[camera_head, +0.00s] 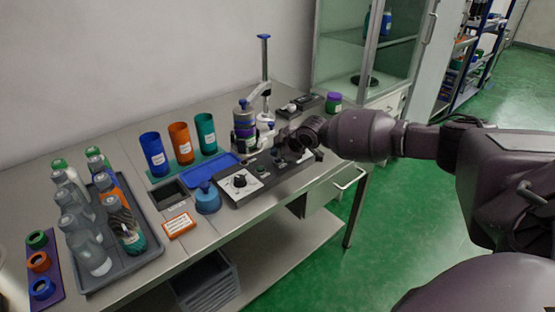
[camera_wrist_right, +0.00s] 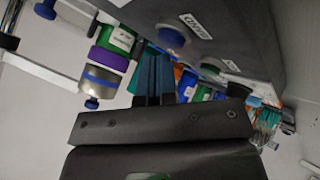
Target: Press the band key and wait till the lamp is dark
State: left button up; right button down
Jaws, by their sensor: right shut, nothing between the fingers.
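The dark control panel (camera_head: 262,178) lies along the front of the bench, with a dial on a white plate (camera_head: 240,181) at its left end. My right gripper (camera_head: 297,142) is over the panel's right part, shut and empty. In the right wrist view its fingers (camera_wrist_right: 155,76) are together close to the panel (camera_wrist_right: 235,40). A round key (camera_wrist_right: 171,38) on the panel is just beside the fingertips; I cannot tell whether they touch or which key is the band key. No lamp can be made out. My left gripper is out of view.
Behind the panel stands the applicator post (camera_head: 265,65) with a banded bottle (camera_head: 244,125). To the left are blue, orange and teal cups (camera_head: 180,142), a blue squat bottle (camera_head: 207,197) and a grey tray (camera_head: 90,285) of several bottles. A glass cabinet (camera_head: 345,60) stands at the back right.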

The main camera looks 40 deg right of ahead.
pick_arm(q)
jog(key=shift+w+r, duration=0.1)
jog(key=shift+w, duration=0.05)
pick_arm(e)
jog(key=shift+r, duration=0.1)
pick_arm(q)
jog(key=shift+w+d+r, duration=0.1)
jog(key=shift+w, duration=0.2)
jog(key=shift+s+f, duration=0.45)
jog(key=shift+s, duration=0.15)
pick_arm(e)
jog(key=shift+f, duration=0.5)
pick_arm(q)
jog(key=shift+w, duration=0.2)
pick_arm(e)
jog(key=shift+r, duration=0.9)
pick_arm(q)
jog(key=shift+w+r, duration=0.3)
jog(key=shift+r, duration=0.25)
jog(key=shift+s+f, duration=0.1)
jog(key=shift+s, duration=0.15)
